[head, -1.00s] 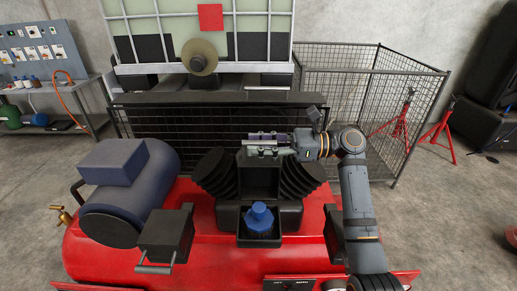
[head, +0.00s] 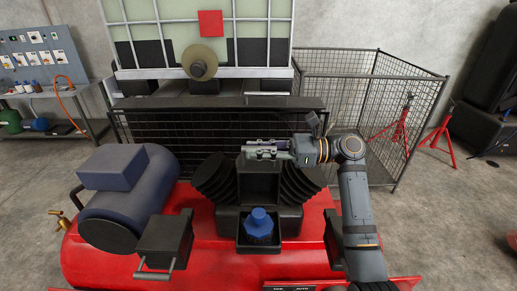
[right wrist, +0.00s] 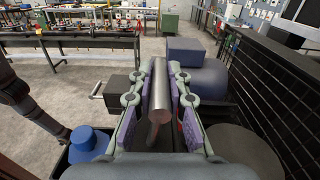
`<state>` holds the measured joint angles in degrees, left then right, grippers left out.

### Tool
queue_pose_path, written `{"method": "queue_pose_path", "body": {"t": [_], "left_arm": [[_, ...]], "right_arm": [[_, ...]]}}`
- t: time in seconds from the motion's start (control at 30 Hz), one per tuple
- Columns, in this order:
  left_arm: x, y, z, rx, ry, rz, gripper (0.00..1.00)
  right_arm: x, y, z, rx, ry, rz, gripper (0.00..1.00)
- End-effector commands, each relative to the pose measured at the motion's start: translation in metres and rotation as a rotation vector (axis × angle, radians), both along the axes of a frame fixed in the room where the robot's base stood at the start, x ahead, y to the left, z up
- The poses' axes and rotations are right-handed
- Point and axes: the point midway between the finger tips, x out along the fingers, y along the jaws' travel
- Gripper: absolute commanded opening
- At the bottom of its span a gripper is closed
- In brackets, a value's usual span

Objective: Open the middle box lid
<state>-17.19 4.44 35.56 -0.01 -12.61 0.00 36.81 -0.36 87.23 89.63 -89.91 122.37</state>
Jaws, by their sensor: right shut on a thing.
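The middle box (head: 258,248) is a black open-topped box on the red tank, with a blue flanged spool (head: 259,224) visible inside. Its dark lid (head: 259,186) stands raised at the back of the box. My right gripper (head: 264,152) is at the lid's top edge, shut on the lid's handle. In the right wrist view the handle is a round metal bar (right wrist: 159,95) between the finger pads. The blue spool also shows at lower left there (right wrist: 88,143). My left gripper is not in view.
A dark box with a handle (head: 165,242) is left of the middle box. Black finned blocks (head: 212,180) flank the lid. A blue motor (head: 130,195) lies at left on the red tank (head: 90,255). A wire cage (head: 370,110) stands behind my right arm.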

Motion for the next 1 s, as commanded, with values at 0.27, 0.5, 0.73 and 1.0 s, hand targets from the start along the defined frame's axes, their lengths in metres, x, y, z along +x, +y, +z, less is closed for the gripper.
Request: {"method": "queue_pose_path", "body": {"t": [0.27, 0.5, 0.73, 1.0], "left_arm": [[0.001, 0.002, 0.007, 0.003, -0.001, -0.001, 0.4], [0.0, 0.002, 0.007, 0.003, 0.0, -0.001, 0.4], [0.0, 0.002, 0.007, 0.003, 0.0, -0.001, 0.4], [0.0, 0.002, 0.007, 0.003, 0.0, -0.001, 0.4]], "right_arm": [[-0.046, 0.0, 0.008, -0.002, -0.289, 0.002, 0.0], [-0.052, 0.0, 0.009, -0.001, -0.34, 0.002, 0.0], [-0.052, 0.0, 0.009, -0.001, -0.338, 0.002, 0.3], [-0.052, 0.0, 0.009, -0.001, -0.338, 0.001, 0.39]]}}
